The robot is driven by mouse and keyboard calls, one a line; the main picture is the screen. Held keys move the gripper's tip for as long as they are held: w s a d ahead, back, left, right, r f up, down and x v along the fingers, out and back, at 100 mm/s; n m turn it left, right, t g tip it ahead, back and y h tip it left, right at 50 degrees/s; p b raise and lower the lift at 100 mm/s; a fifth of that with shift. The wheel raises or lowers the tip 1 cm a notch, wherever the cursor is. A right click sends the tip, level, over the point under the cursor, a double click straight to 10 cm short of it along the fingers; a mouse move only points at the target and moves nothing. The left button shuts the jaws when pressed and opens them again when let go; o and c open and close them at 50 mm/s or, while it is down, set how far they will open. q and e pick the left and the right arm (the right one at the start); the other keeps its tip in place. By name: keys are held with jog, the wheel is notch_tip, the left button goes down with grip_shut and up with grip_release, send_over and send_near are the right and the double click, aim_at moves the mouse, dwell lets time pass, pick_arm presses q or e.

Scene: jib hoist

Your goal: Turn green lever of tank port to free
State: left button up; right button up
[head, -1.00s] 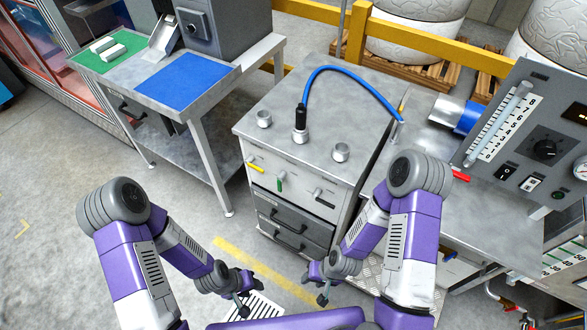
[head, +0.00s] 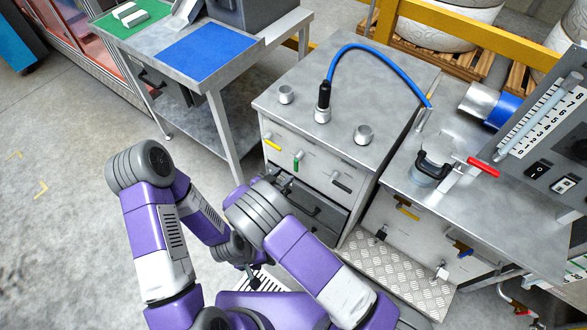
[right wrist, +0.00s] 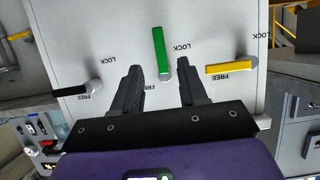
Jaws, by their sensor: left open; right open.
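The green lever (head: 297,161) is on the front of the grey cabinet, below the port with the blue hose. In the right wrist view, which is upside down, the green lever (right wrist: 159,50) stands upright from its round pivot, beside the LOCK label; FREE is on the pivot's other side. My right gripper (head: 284,180) is open at the cabinet front. In the wrist view its fingertips (right wrist: 160,68) lie either side of the pivot, apart from the lever; their depth is unclear. My left gripper (head: 251,280) is open and low, away from the cabinet, partly hidden by my right arm.
A yellow lever (head: 270,143) and a black lever (head: 341,183) flank the green one, both lying sideways. The blue hose (head: 370,49) arches over the cabinet top (head: 335,85). Drawers with dark handles are below. A bench with a red-handled valve (head: 482,167) stands to the right.

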aim_at(295, 167)
jog(key=b+x, duration=0.1)
jog(key=x, duration=0.6)
jog(key=shift+w+b, duration=0.15)
jog(key=shift+b, duration=0.25)
jog(key=shift+c, duration=0.4)
grip_shut()
